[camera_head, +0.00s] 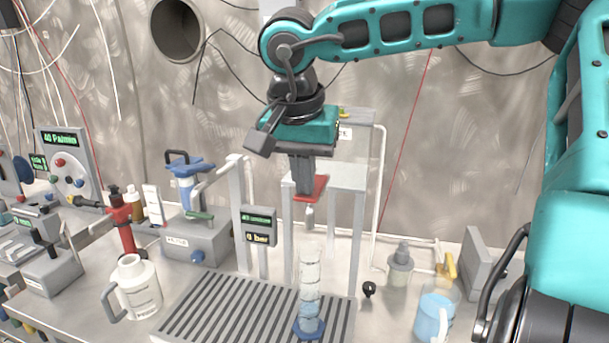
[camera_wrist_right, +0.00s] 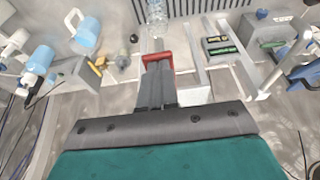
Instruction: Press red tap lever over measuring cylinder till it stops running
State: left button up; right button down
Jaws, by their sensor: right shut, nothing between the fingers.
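The red tap lever (camera_head: 311,190) sticks out from a white stand, above the clear measuring cylinder (camera_head: 310,275). The cylinder stands upright on its blue foot on the grey slatted drain grid, with blue liquid low in it. My right gripper (camera_head: 307,188) is shut and empty, pointing down with its fingertips at the red lever; they appear to touch it. In the right wrist view the fingertips (camera_wrist_right: 158,68) lie against the red lever (camera_wrist_right: 156,57), and the top of the cylinder (camera_wrist_right: 156,12) shows beyond it. Whether water runs from the spout cannot be made out. My left gripper is not in view.
A small display (camera_head: 259,227) stands left of the cylinder. A white jug (camera_head: 135,286) stands left of the drain grid (camera_head: 215,308). A jug of blue liquid (camera_head: 434,314) and a small grey bottle (camera_head: 400,264) stand to the right. White pipes rise close around the stand.

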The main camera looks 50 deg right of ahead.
dwell(0.4)
pick_arm(q)
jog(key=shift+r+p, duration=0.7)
jog(key=shift+p, duration=0.05)
pick_arm(e)
jog(key=shift+r, duration=0.75)
jog(key=shift+r+p, duration=0.45)
jog(key=shift+r, duration=0.1)
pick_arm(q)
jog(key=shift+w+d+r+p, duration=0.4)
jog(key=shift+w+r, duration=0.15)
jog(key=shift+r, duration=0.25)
pick_arm(e)
jog(key=w+d+v, duration=0.1)
jog(key=v, duration=1.1)
jog(key=shift+d+r, duration=0.3)
jog(key=shift+r, duration=0.35)
jog(key=shift+s+d, duration=0.1)
jog(key=shift+s, duration=0.05)
